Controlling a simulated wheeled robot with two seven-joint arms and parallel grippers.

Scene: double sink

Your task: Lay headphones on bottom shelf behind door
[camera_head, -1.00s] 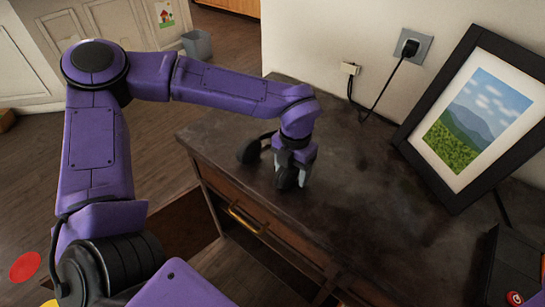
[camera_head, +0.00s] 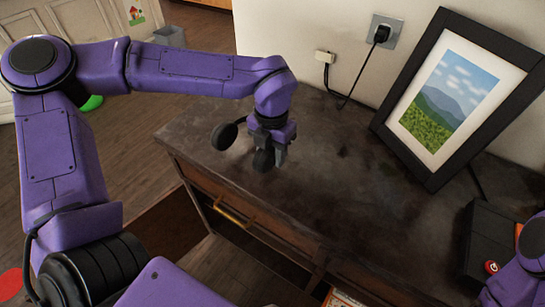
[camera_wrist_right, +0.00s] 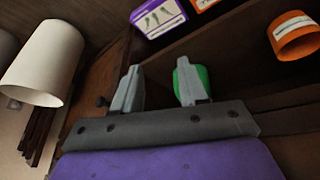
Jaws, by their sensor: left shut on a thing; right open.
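My left gripper (camera_head: 272,148) is shut on the black headphones and holds them over the back-left part of the dark desk (camera_head: 340,210). One round ear cup of the headphones (camera_head: 224,136) shows left of the gripper, another just below it; the fingers hide part of the band. The desk has a drawer with a gold handle (camera_head: 234,215) and a dark opening below. A brown panel (camera_head: 165,225) stands at its left; I cannot tell whether it is the door. My right gripper (camera_wrist_right: 159,88) is open in the right wrist view, with nothing seen between its fingers.
A framed landscape picture (camera_head: 387,120) leans at the wall, beside a socket with a plug (camera_head: 381,34) and cable. A black box (camera_head: 488,240) stands at the right. The right wrist view shows a white cylinder (camera_wrist_right: 43,65), a green object (camera_wrist_right: 202,80) and an orange cup-like object (camera_wrist_right: 296,42).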

